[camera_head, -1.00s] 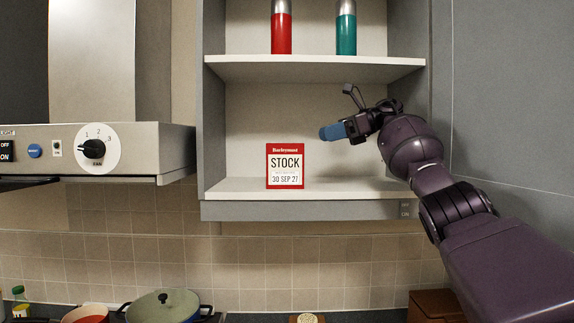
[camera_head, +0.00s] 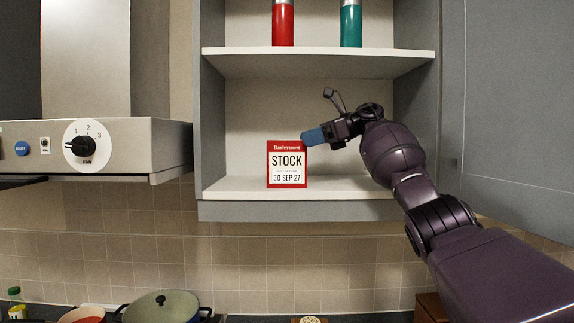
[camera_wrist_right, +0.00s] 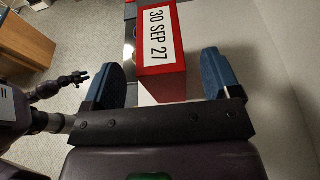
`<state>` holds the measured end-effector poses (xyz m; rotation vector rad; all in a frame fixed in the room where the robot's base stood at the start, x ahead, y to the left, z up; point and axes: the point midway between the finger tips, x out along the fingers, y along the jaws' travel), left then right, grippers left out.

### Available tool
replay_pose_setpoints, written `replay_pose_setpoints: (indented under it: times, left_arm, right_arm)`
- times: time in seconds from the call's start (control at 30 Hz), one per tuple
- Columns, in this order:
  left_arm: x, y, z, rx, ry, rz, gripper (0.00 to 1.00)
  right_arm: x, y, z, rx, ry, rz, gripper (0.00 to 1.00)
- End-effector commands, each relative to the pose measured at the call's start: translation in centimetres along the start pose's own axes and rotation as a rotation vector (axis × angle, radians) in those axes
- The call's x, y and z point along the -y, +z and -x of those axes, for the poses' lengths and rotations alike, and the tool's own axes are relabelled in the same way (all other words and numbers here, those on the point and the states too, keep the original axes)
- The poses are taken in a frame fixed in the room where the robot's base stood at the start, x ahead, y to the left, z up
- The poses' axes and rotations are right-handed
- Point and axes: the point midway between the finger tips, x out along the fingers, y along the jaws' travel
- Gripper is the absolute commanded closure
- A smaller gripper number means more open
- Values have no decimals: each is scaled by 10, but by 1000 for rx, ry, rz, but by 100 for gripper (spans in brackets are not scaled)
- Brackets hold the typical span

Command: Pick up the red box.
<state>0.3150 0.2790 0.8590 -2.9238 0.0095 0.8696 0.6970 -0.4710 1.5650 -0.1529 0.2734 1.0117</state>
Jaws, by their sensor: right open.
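The red box (camera_head: 287,144), with a white label reading STOCK and 30 SEP 27, stands upright on the lower cabinet shelf. My right gripper (camera_head: 313,137) reaches in from the right, its blue fingertip at the box's upper right edge in the head view. In the right wrist view the open blue fingers (camera_wrist_right: 165,77) lie on either side of the red box (camera_wrist_right: 180,80), with gaps on both sides; contact does not show. My left gripper (camera_wrist_right: 78,77) shows small at the left of that view, its jaw state unclear. It is out of the head view.
The lower shelf (camera_head: 225,187) is otherwise clear. The upper shelf (camera_head: 320,62) above holds a red bottle (camera_head: 283,25) and a teal bottle (camera_head: 351,27). A range hood (camera_head: 170,145) stands left of the cabinet. A lidded pot (camera_head: 163,306) sits below.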

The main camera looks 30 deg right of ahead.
Motion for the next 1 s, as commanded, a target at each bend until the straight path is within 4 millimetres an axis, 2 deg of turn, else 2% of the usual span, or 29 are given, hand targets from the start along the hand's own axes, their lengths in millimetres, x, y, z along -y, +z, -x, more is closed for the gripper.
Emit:
replay_pose_setpoints:
  times: [0.3,0.57,1.0]
  left_arm:
    - [0,-4,3,2,1,1,57]
    - [0,-2,2,5,1,2,57]
    - [-1,-1,3,6,1,3,57]
  right_arm:
    - [0,-2,-41,0,3,-1,17]
    - [0,-2,-45,1,1,-1,17]
    - [0,-2,-45,0,1,-1,83]
